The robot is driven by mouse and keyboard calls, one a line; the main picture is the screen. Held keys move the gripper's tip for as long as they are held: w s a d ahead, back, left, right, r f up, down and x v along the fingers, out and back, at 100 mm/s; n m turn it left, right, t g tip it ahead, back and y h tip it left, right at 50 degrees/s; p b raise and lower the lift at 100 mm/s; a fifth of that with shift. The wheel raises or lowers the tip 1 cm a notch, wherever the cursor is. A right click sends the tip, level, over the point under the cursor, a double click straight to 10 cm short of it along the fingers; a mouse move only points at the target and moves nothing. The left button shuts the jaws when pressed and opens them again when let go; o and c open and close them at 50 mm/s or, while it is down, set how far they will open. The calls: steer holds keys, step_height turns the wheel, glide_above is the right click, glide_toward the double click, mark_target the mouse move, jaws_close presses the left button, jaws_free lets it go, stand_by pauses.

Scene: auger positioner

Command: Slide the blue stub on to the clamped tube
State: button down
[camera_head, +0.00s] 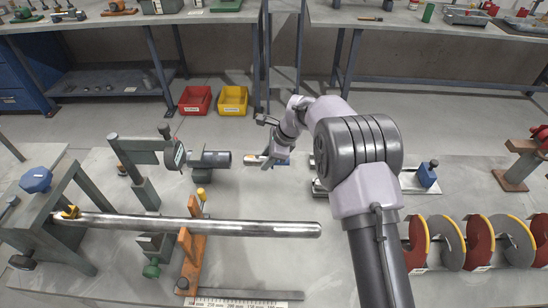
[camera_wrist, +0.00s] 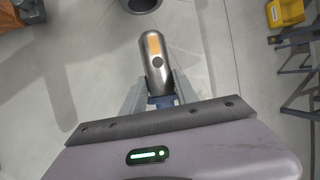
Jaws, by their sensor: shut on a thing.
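My gripper (camera_head: 275,160) is shut on a short rounded metal piece (camera_head: 257,160) with an orange patch. In the wrist view the piece (camera_wrist: 154,62) stands out between the fingers (camera_wrist: 159,88), with a bit of blue at its base; I take it as the blue stub. A short dark tube (camera_head: 216,159) is held level by a grey post clamp (camera_head: 140,172). Its open end faces the stub across a small gap, and they are apart. A dark round end shows at the top of the wrist view (camera_wrist: 143,4), likely this tube.
A long shiny tube (camera_head: 250,229) lies across the front on an orange stand (camera_head: 190,262) and a grey bench (camera_head: 55,205). Red and dark auger discs (camera_head: 475,242) stand at right. Red (camera_head: 195,100) and yellow (camera_head: 233,100) bins sit on the floor behind.

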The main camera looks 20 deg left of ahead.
steer(key=shift+s+a+r, duration=0.1)
steer(key=shift+s+a, duration=0.1)
steer(key=shift+a, duration=0.6)
steer(key=shift+s+a, duration=0.15)
steer(key=shift+a, duration=0.65)
steer(key=shift+s+a+p, duration=0.25)
steer(key=shift+a+p, duration=0.05)
steer(key=shift+a, duration=0.75)
steer(key=shift+s+a+p, duration=0.3)
steer(key=shift+a, duration=0.8)
steer(key=shift+s+a+p, duration=0.25)
steer(key=shift+a+p, duration=0.05)
steer(key=shift+a, duration=0.75)
stand_by(0.5)
steer(key=c, duration=0.9)
jaws_free()
steer(key=shift+s, duration=0.1)
steer(key=p+v, duration=0.5)
steer(key=v, duration=1.2)
steer(key=shift+d+r, duration=0.15)
steer(key=shift+d, duration=0.15)
